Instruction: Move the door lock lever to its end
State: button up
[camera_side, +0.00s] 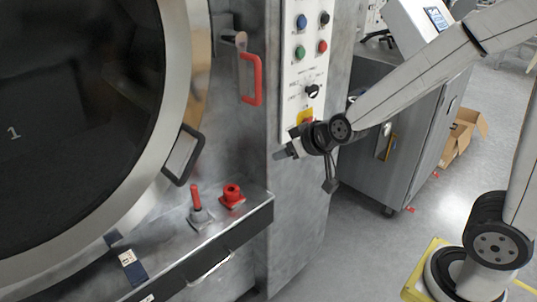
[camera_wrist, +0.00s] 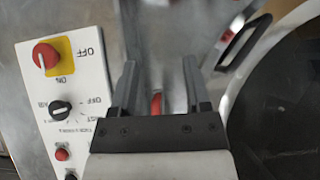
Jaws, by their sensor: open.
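A red lever handle (camera_side: 250,78), a tall U-shaped grip on a metal pivot, sticks out from the machine wall to the right of the round door (camera_side: 178,110) in the side view. It hangs roughly upright. My gripper (camera_side: 285,153) is in front of the control panel's lower end, below and right of the red lever, and apart from it. In the wrist view my gripper (camera_wrist: 158,85) has its two fingers spread with nothing held. A red piece (camera_wrist: 156,104), apparently the lever, shows between them in the distance, mostly hidden by the gripper body.
A control panel (camera_side: 298,82) with buttons and knobs stands right of the lever. The door has a black-edged handle (camera_side: 183,155). A ledge below carries a small red-handled lever (camera_side: 196,198) and a red knob (camera_side: 232,194). A grey cabinet (camera_side: 408,135) stands behind my arm.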

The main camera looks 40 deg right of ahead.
aim_at(260, 73)
jog(key=w+r+t+h, duration=0.1)
jog(key=w+r+t, duration=0.1)
jog(key=r, duration=0.2)
jog(key=w+d+r+m+t+h, duration=0.1)
jog(key=w+r+t, duration=0.1)
jog(key=r, duration=0.3)
jog(key=w+r+m+t+h, duration=0.1)
jog(key=w+r+t, duration=0.1)
jog(key=r, duration=0.3)
jog(key=shift+w+d+r+t, duration=0.2)
jog(key=shift+w+d+t, duration=0.15)
jog(key=shift+t, duration=0.45)
jog(key=shift+w+d, duration=0.25)
jog(key=shift+w, duration=1.05)
jog(key=shift+w+d, duration=0.25)
jog(key=shift+w, duration=1)
jog(key=shift+w+d, duration=0.25)
jog(key=shift+w, duration=1.05)
grip_shut()
